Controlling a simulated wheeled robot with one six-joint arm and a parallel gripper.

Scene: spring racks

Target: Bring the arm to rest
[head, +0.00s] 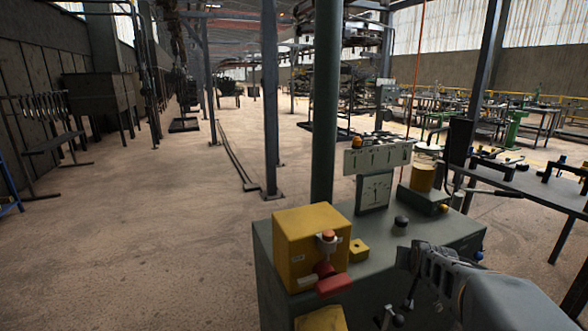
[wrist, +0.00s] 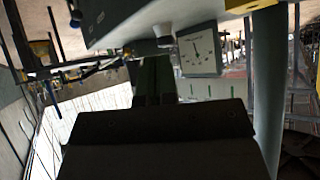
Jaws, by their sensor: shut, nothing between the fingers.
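My gripper (wrist: 154,80) fills the lower middle of the wrist view. Its two dark fingers lie close together, with nothing seen between them. In the head view my grey arm (head: 480,290) reaches in from the lower right corner, over the right front part of a green machine cabinet (head: 440,232). The tips of the fingers are hard to make out there. The wrist view is tilted over, with the cabinet (wrist: 125,18) at the top and the dial gauge (wrist: 199,52) just beyond the fingers.
On the cabinet stand a yellow box (head: 300,245) with a red knob, the gauge (head: 376,190) and a jar of amber liquid (head: 423,174). A green post (head: 326,100) rises behind it. A workbench (head: 530,185) with tools stands at right. Open floor (head: 130,230) lies at left.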

